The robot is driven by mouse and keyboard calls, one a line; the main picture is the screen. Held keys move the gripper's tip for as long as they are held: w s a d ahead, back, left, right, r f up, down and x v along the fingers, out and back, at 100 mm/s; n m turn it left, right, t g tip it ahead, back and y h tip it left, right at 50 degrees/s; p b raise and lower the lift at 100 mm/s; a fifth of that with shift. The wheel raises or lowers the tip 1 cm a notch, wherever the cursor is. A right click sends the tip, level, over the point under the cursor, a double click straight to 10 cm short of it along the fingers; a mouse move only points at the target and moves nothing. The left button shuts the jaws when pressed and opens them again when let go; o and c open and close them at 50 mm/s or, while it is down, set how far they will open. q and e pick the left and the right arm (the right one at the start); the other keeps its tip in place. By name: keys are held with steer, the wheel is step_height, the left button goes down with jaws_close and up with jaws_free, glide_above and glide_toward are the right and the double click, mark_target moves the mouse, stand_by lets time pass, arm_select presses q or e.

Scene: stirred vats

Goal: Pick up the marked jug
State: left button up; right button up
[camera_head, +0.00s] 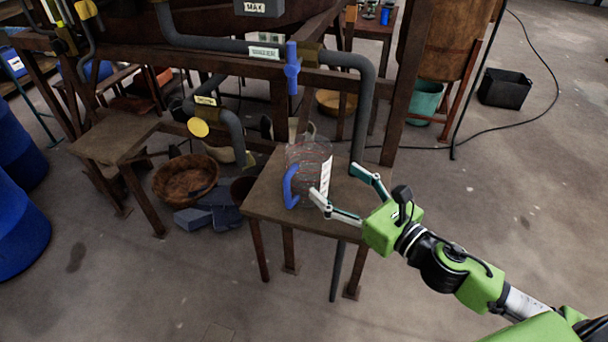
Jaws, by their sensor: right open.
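The marked jug (309,158) is clear, with red marks round its wall, a white strip on its right side and a blue handle on its left front. It stands upright on a small brown wooden table (265,209). My right gripper (335,180) is open at the right front of the jug. One finger is near the white strip and the other is out to the right, behind. I cannot tell whether the near finger touches the jug. My left gripper is not in view.
A grey pipe (366,100) comes down just behind the table. A wooden frame (398,100) stands behind. Blue barrels (18,235) stand far left. The floor in front is clear.

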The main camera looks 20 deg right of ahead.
mark_target(324, 171)
steer(key=p+x, duration=0.1)
steer(key=x, duration=0.2)
steer(key=shift+w+a, duration=0.15)
steer(key=shift+w, duration=0.2)
steer(key=shift+w+a, duration=0.1)
steer(key=shift+w, duration=0.1)
steer(key=shift+w+a+r, duration=0.1)
steer(key=shift+w+a, duration=0.05)
steer(key=shift+w, duration=0.25)
steer(key=p+x, duration=0.2)
steer(key=x, duration=0.2)
steer(key=shift+w+a, duration=0.15)
steer(key=shift+w, duration=0.1)
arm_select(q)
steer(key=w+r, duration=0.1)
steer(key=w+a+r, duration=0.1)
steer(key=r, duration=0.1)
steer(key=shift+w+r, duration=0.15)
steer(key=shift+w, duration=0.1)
arm_select(e)
steer(key=c, duration=0.9)
